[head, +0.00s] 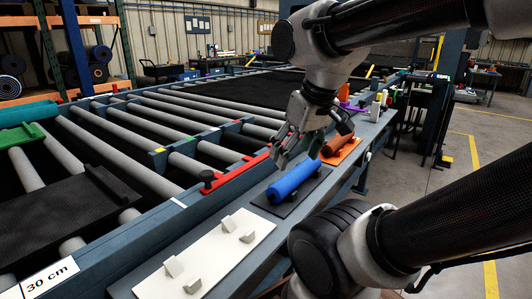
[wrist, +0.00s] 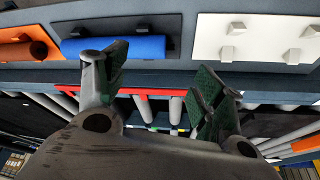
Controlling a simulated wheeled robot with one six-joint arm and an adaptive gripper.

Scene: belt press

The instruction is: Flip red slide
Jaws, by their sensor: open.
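The red slide (head: 237,177) is a long flat red bar on the near side rail of the roller conveyor. In the wrist view the red slide (wrist: 150,92) shows as a thin red strip behind and between the fingers. My gripper (head: 297,146) is open and empty, above the far end of the red slide, close to the blue roller. In the wrist view my gripper (wrist: 158,66) shows two spread fingers with green pads. Whether a finger touches the slide cannot be told.
Conveyor rollers (head: 125,144) fill the left. Small bottles (head: 377,107) stand farther along the ledge.

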